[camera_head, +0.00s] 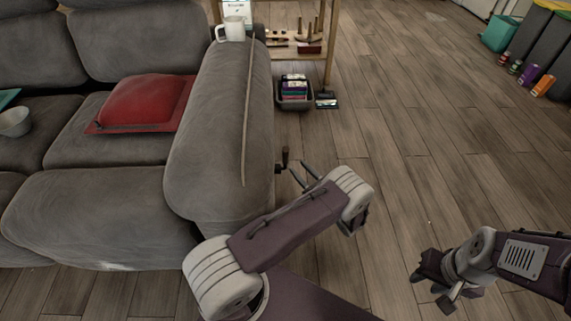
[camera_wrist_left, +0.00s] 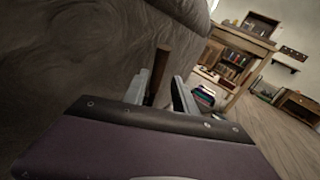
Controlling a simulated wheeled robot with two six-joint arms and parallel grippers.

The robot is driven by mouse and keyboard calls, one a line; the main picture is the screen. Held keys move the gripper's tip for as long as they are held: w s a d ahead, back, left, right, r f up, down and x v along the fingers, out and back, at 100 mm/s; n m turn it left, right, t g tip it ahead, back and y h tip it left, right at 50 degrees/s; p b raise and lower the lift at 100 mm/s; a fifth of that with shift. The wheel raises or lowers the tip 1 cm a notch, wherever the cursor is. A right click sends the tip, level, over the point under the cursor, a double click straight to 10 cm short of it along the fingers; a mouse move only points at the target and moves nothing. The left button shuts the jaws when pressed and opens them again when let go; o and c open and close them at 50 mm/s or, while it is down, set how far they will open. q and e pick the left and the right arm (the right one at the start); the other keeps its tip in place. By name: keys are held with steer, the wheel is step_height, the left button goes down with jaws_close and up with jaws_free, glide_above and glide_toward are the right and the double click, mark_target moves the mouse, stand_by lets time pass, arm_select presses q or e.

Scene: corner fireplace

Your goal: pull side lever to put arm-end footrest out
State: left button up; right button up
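The side lever (camera_head: 285,156) is a small dark handle on the right outer side of the grey sofa's arm (camera_head: 215,120). In the left wrist view, a brown upright piece of the lever (camera_wrist_left: 162,77) shows between the fingers. My left gripper (camera_head: 294,171) is at the lever, its two fingers apart. In the wrist view the left gripper (camera_wrist_left: 167,92) has a finger on each side of the lever, with a gap at the right; contact cannot be told. The sofa's front panel (camera_head: 105,220) is flush with the seat front. My right gripper (camera_head: 432,290) is open and empty over the floor.
A red cushion (camera_head: 145,103) and a bowl (camera_head: 15,122) are on the seats. A dark basket (camera_head: 294,93) stands by a wooden shelf.

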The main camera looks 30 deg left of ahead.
mark_target(287, 157)
arm_select(q)
steer(key=b+x, duration=0.4)
steer(key=x, duration=0.4)
steer(key=shift+f, duration=0.1)
steer(key=shift+w+a+r, duration=0.2)
steer(key=shift+w+a, duration=0.05)
steer(key=shift+a, duration=0.25)
jaws_close()
stand_by(0.7)
